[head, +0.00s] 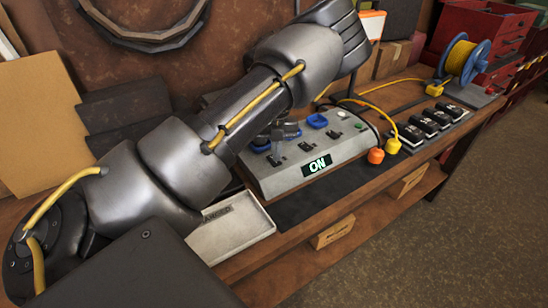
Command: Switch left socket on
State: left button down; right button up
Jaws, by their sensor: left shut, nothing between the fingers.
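A grey control box (345,150) stands on the bench, with a lit display (317,165) on its front reading "ON". Its top has a left blue socket (260,147), partly hidden by my arm, and a right blue socket (317,121). Small black switches sit in front of them, one at the left (275,159) and one in the middle (305,146). My left gripper (281,143) is shut and empty, low over the left part of the box by the left switch. I cannot tell whether it touches the switch or which way that switch is set. My right gripper is out of view.
Several black devices (422,126) and a blue cable reel (462,60) are farther right. A pale tray (232,226) lies in front of the box, left of the dark mat (310,202).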

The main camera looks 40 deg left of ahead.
pick_arm(q)
notch_tip(320, 180, up, 6)
jog(key=p, duration=0.4)
jog(key=shift+d, duration=0.1)
dwell(0.5)
